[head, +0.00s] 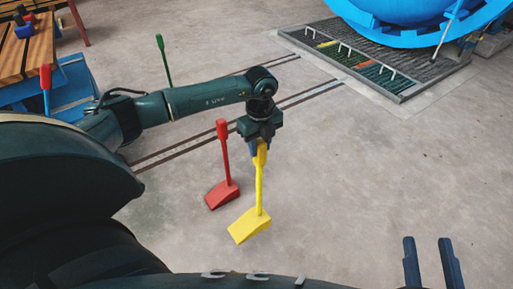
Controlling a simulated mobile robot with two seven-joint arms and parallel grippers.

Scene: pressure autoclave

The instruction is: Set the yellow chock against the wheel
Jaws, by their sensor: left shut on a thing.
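My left gripper (260,152) points down and is shut on the top of the upright handle of the yellow chock (249,225). The yellow wedge is at or just above the floor; I cannot tell whether it touches. A red chock (222,194) with its own upright handle stands on the floor just behind and left of it. My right gripper (431,262) shows at the bottom right as two dark fingers, apart, with nothing between them. I see no wheel clearly; the blue cart (75,85) at left is partly hidden by my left arm.
A green handle (164,60) stands behind my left arm. A red-topped handle (46,78) rises by the cart's wooden slats (40,48). Floor rails (300,98) run diagonally. A floor grating (395,88) lies before the blue vessel (400,12). The floor at centre right is clear.

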